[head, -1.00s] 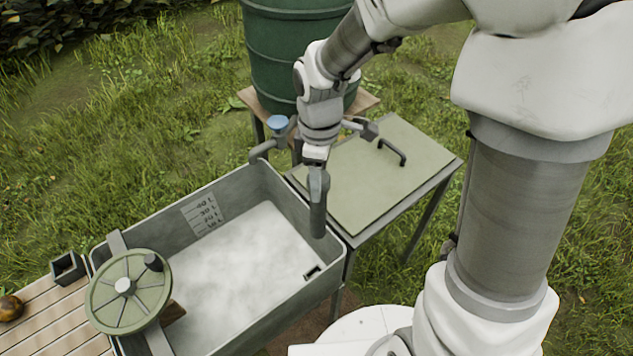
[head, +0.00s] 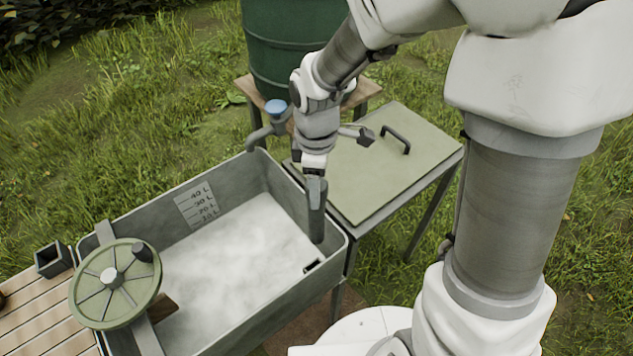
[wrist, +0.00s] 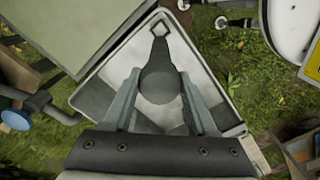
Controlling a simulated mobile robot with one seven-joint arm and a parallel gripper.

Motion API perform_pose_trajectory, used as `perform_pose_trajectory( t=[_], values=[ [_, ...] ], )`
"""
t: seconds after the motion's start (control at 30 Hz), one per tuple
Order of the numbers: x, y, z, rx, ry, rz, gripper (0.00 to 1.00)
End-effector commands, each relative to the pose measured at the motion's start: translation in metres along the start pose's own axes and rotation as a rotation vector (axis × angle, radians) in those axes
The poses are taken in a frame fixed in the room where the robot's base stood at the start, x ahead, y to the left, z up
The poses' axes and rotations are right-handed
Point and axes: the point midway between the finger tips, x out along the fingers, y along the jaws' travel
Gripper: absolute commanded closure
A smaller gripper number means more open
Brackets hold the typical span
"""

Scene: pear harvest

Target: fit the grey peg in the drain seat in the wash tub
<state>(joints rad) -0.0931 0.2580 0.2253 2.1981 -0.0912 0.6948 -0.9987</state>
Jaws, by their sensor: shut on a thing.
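My gripper (head: 316,186) is shut on the grey peg (head: 317,220), which hangs near upright inside the right end of the wash tub (head: 228,178). In the wrist view the peg (wrist: 160,86) is between the two fingers and tapers towards the top of the picture. A small square frame (wrist: 161,29) shows in the tub corner just past the peg's narrow end. In the head view a small dark-edged opening (head: 313,265) is at the near right corner, below the peg's lower end. I cannot tell whether peg and frame touch. Cloudy white water hides the tub floor.
A green spoked wheel (head: 115,284) stands over the tub's left end, beside a slatted wooden bench (head: 38,318). A tap with a blue knob (head: 276,109) is behind the tub. A green-topped table (head: 380,165) adjoins its right end.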

Motion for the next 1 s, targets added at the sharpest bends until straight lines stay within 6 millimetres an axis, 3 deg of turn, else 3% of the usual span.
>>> perform_pose_trajectory(
  t=[1.0],
  values=[
    [0.106,0.000,0.000,0.000,0.000,0.000,1.00]
  ],
)
